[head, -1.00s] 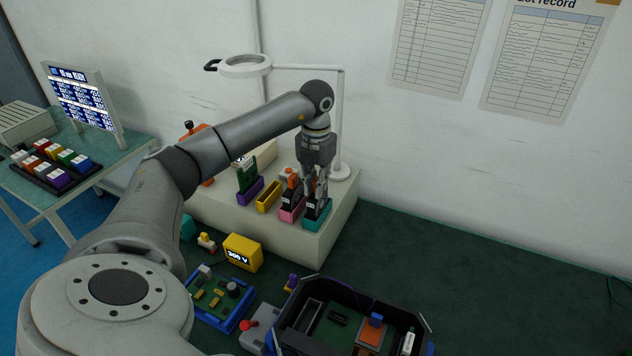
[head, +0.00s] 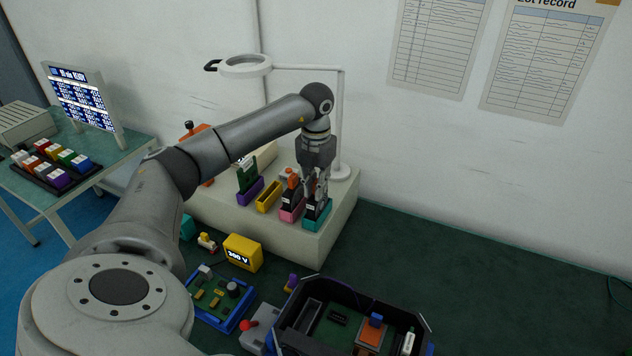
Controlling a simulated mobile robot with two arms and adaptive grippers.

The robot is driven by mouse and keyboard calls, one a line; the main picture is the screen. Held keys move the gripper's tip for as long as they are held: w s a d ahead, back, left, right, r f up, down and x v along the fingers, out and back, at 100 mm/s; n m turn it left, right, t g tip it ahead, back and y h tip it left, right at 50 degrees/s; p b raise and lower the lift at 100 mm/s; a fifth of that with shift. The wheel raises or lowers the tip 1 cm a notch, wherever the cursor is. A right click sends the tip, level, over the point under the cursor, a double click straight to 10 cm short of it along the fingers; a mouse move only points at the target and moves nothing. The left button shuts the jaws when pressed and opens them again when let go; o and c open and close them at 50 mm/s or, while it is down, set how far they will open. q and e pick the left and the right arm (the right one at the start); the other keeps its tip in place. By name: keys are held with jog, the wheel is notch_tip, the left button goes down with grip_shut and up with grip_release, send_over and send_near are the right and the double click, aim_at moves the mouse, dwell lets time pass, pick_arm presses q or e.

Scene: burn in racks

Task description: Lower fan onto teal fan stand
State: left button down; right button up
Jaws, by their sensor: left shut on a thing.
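My left gripper (head: 320,192) points down over the front right of the white platform. It is shut on the black fan (head: 312,209). The fan is upright at the teal fan stand (head: 318,222), with its lower edge in or right at the stand. The fingers hide part of the fan, and I cannot tell whether it is fully seated. My right gripper does not show.
To the left on the platform (head: 335,232) are a pink stand (head: 289,213) holding a dark part, a yellow stand (head: 268,197) and a purple stand (head: 250,190) with a green board. A magnifier lamp (head: 341,130) stands behind. A black open case (head: 285,312) lies in front.

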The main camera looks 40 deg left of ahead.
pick_arm(q)
jog(key=shift+f, duration=0.2)
dwell(0.6)
jog(key=c, duration=1.4)
grip_release()
jog(key=shift+o, duration=0.2)
jog(key=shift+r, duration=0.1)
notch_tip(320, 180, up, 12)
